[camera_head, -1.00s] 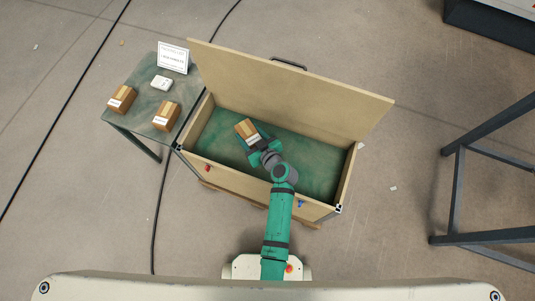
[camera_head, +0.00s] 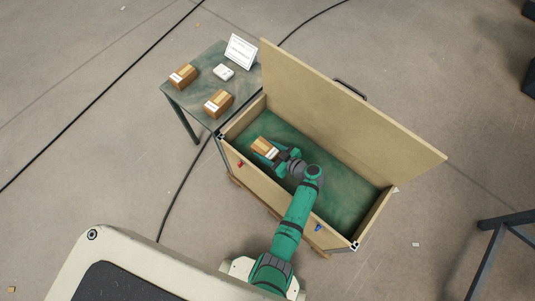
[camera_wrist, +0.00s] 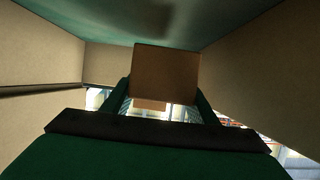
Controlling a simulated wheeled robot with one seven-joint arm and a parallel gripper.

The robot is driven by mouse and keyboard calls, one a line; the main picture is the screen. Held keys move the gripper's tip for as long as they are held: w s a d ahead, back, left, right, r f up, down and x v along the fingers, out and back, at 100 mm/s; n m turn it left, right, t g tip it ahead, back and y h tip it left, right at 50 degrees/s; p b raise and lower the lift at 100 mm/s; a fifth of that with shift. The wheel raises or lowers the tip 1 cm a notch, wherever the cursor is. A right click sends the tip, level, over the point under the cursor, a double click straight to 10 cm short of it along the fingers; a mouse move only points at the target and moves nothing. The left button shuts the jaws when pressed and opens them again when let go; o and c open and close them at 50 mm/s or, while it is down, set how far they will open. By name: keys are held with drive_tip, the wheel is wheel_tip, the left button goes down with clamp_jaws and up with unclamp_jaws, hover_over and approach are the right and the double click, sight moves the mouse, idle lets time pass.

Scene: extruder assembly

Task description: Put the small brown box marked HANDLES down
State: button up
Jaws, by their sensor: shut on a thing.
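My gripper (camera_head: 272,158) is shut on a small brown box (camera_head: 265,147) with a pale stripe and a white label; the lettering is too small to read. The box is inside the open wooden crate (camera_head: 270,185), near its left end, over the green floor (camera_head: 345,200). In the wrist view the brown box (camera_wrist: 165,75) sits between my gripper's two green fingers (camera_wrist: 165,98), with the green floor along the top of the picture. I cannot tell whether the box touches the floor.
The crate's lid (camera_head: 350,110) stands open at the back. A table (camera_head: 195,97) at left holds two similar boxes (camera_head: 183,75) (camera_head: 218,103), a small white item (camera_head: 223,72) and a white sign (camera_head: 241,51). The crate's right part is bare. A dark frame (camera_head: 490,245) stands at lower right.

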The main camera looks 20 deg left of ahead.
sight(266, 154)
drive_tip(key=shift+f, duration=2.2)
drive_tip(key=o, duration=1.2)
drive_tip(key=v, duration=1.2)
drive_tip(key=shift+f, duration=0.1)
